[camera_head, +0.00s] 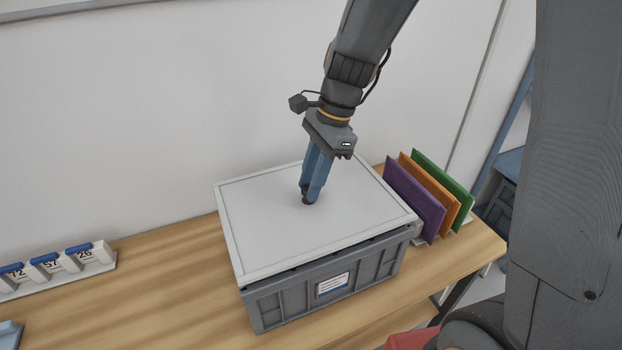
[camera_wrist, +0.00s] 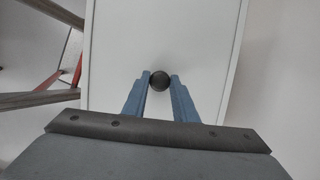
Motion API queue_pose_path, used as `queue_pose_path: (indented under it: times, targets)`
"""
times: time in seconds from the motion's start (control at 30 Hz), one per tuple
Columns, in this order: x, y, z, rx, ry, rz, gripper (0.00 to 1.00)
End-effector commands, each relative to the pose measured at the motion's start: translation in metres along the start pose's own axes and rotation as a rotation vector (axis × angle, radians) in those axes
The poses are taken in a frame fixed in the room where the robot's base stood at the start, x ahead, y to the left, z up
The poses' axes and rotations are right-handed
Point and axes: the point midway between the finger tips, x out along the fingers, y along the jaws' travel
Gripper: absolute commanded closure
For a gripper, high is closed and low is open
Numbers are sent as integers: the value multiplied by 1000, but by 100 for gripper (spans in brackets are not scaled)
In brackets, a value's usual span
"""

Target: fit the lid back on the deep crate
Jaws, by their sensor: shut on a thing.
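The lid (camera_head: 265,220) is a flat pale grey panel with a raised rim. It lies over the top of the deep crate (camera_head: 290,299), a dark grey box with a white label on its front. A narrow dark gap shows under the lid's front edge, so I cannot tell whether it is fully seated. My gripper (camera_head: 309,199) points down at the middle of the lid. In the wrist view its blue fingers are shut on the lid's round dark knob (camera_wrist: 159,81), and the lid (camera_wrist: 200,40) fills the view behind it.
The crate stands on a wooden table (camera_head: 170,290). Purple (camera_head: 414,200), orange and green panels stand upright in a rack close to its right. A strip of numbered blue-topped blocks (camera_head: 45,265) lies at the left. A white wall is behind.

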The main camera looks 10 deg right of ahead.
Motion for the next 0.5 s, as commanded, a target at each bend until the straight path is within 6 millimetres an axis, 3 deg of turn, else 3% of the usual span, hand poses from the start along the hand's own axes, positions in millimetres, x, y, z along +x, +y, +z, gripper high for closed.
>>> queue_pose_path:
  times: [0.5]
  targets:
    - [10,0,-3,-1,0,-1,100]
